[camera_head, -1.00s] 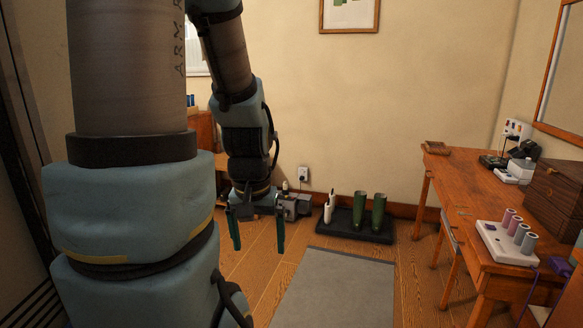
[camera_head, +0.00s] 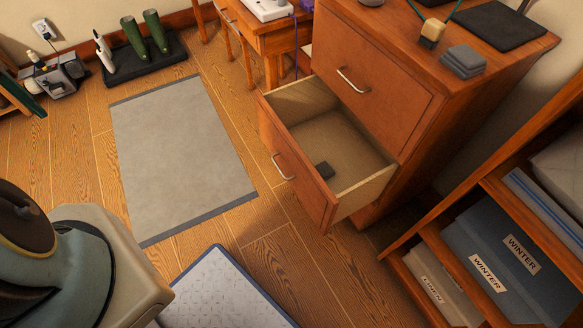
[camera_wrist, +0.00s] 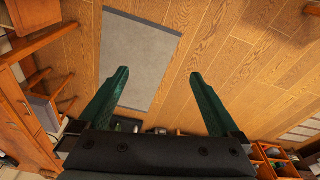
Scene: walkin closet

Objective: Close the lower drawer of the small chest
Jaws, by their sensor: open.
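The small wooden chest (camera_head: 425,115) stands right of centre in the head view, with a metal handle on its shut upper drawer (camera_head: 370,75). Its lower drawer (camera_head: 300,175) is pulled well out, its handle (camera_head: 281,167) facing left.
A grey rug (camera_head: 180,155) lies left of the drawer, and a pale patterned mat (camera_head: 225,295) lies nearer. A boot tray (camera_head: 140,62) is at the back. An open shelf with labelled boxes (camera_head: 500,260) stands right.

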